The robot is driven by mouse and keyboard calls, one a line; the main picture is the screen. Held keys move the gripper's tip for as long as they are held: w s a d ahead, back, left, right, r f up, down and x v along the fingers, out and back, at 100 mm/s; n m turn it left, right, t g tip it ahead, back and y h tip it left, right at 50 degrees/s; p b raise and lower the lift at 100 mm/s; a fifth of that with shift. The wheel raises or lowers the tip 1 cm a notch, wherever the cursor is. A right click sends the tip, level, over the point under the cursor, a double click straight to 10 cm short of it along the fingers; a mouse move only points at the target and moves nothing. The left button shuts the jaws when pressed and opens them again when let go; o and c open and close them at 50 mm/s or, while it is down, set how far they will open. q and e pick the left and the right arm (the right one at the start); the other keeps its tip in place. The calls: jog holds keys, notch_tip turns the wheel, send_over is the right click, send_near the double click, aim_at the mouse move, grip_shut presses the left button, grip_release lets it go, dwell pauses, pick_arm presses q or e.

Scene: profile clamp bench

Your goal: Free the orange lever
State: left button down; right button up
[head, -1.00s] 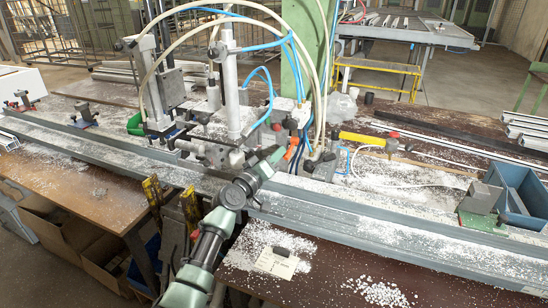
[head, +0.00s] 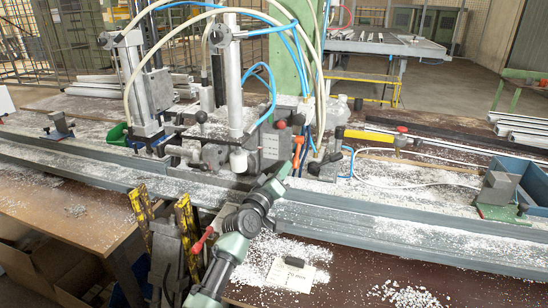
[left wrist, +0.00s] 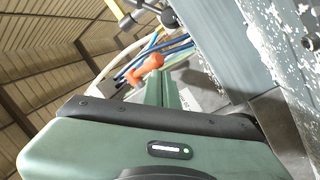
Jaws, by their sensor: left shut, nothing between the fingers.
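The orange lever (head: 298,146) stands on the front of the clamp unit beside the green post, right of a small grey box. It also shows in the left wrist view (left wrist: 148,68), just past the fingertips. My left gripper (head: 284,170) is shut and empty, reaching up from the bottom of the head view. Its tip is just below and left of the lever in the picture. Whether it touches the lever cannot be told. The green fingers (left wrist: 158,90) are close together in the left wrist view. The lever's lower part is partly hidden by the gripper. My right gripper is not in view.
Long grey profile rails (head: 400,235) run across the bench under my arm. Blue and white hoses (head: 268,75) loop over the clamp unit. A yellow-handled tool (head: 370,137) lies right, and a blue bin (head: 530,190) stands at the far right. White chips litter the bench.

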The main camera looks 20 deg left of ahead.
pick_arm(q)
jog(key=shift+w+d+f, duration=0.1)
jog(key=shift+f, duration=0.05)
jog(key=shift+d, duration=0.15)
jog(key=v, duration=0.7)
jog(key=shift+w+p, duration=0.1)
jog(key=shift+p, duration=0.25)
jog(key=shift+s+a, duration=0.3)
jog(key=shift+s, duration=0.2)
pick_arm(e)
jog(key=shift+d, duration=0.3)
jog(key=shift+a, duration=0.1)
